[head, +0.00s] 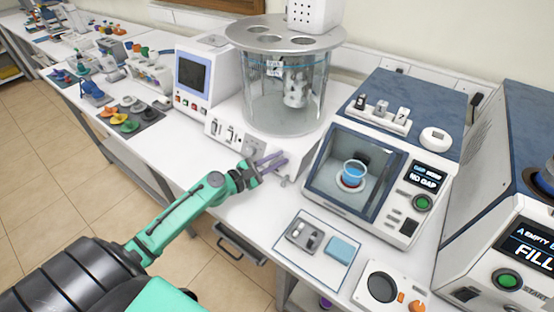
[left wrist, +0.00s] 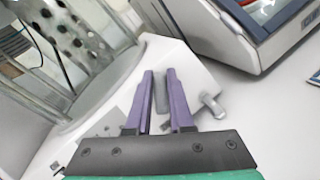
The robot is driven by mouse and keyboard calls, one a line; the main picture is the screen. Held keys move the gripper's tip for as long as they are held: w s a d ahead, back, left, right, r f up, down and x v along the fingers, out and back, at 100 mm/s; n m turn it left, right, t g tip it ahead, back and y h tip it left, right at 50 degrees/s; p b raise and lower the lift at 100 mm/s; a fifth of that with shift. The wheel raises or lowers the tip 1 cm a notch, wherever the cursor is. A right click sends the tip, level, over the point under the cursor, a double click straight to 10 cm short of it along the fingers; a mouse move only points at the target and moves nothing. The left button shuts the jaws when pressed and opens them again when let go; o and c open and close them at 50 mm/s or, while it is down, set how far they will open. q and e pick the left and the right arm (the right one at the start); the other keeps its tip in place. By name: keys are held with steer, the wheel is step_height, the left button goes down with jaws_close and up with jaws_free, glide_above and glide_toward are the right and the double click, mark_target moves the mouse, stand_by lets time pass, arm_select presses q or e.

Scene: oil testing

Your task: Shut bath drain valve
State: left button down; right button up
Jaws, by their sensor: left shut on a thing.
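The clear round bath (head: 284,95) stands on a white base (head: 225,137) with a front panel of switches and a knob. Its drain valve is low at the front right of the base; a small grey fitting (head: 285,181) shows there, and a grey T-shaped piece (left wrist: 212,105) in the left wrist view. My left gripper (head: 275,161) reaches the base's front right. In the left wrist view its purple fingers (left wrist: 160,92) are on both sides of a grey lever (left wrist: 161,80), the valve handle, and are shut on it. The fingers partly hide the valve. My right gripper is out of view.
A white tester (head: 365,185) with a glass of blue liquid stands close to the right. A tray (head: 315,251) with small items lies in front of it. A screen unit (head: 203,75) stands left. The counter at left front is clear.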

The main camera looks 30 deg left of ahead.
arm_select(q)
steer(key=m+g, duration=0.1)
steer(key=m, duration=0.2)
steer(key=shift+d+f+m+h, duration=0.1)
steer(key=shift+m+h, duration=0.2)
steer(key=shift+h, duration=0.1)
steer(key=m+g, duration=0.1)
steer(key=m, duration=0.2)
steer(key=shift+s+g+h, duration=0.1)
steer(key=shift+g+h, duration=0.2)
steer(key=m+g, duration=0.1)
steer(key=m, duration=0.2)
steer(key=shift+s+d+f+g, duration=0.1)
steer(key=shift+f+g, duration=0.05)
steer(key=shift+g, duration=0.25)
steer(key=shift+f+m+g+p, duration=0.1)
steer(key=shift+m+g+p, duration=0.35)
steer(key=shift+m, duration=0.65)
steer(key=shift+s+f, duration=0.1)
steer(key=c, duration=0.8)
jaws_free()
